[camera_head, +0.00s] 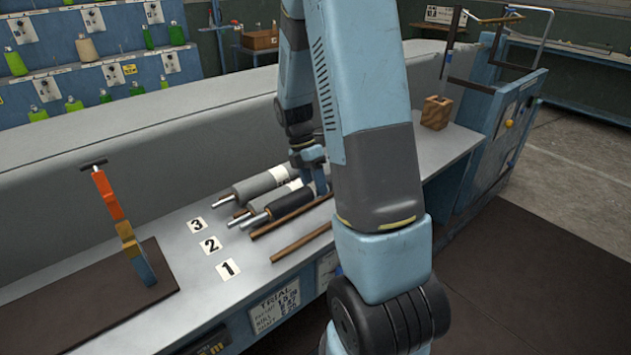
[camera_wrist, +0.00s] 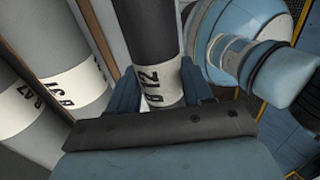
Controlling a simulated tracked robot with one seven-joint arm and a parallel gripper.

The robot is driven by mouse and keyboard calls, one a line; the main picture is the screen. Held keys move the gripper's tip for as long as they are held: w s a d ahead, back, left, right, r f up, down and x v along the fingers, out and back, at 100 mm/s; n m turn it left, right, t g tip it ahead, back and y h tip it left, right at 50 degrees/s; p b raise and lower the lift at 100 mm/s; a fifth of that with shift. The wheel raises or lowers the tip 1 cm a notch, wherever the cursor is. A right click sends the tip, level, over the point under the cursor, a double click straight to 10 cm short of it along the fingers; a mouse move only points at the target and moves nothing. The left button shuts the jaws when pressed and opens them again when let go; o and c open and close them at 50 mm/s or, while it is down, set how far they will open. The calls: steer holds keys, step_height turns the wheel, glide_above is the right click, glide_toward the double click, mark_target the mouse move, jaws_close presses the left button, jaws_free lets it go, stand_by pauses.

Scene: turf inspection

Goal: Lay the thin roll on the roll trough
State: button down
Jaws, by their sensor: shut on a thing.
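My gripper (camera_head: 316,182) is shut on a thin dark roll (camera_head: 291,204) with a metal pin at its end. In the wrist view the jaws (camera_wrist: 158,98) close on both sides of the dark roll (camera_wrist: 142,30) near its white band, whose label I cannot read surely. The roll lies level, parallel to the two brown rails of the roll trough (camera_head: 302,242). In the head view it shows just behind the rear rail; whether it touches anything beneath is unclear. My arm hides its right end.
Grey roll (camera_head: 262,184) and a paler roll (camera_wrist: 80,85) lie beside the held one. A dark mat with an orange-handled tool (camera_head: 122,228) is further left. A wooden block (camera_head: 436,112) stands at the bench's right.

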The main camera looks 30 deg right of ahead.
steer(key=shift+f, duration=3.95)
steer(key=shift+c, duration=1.9)
jaws_free()
steer(key=v, duration=1.4)
steer(key=shift+s, duration=0.2)
steer(key=shift+d+r, duration=0.1)
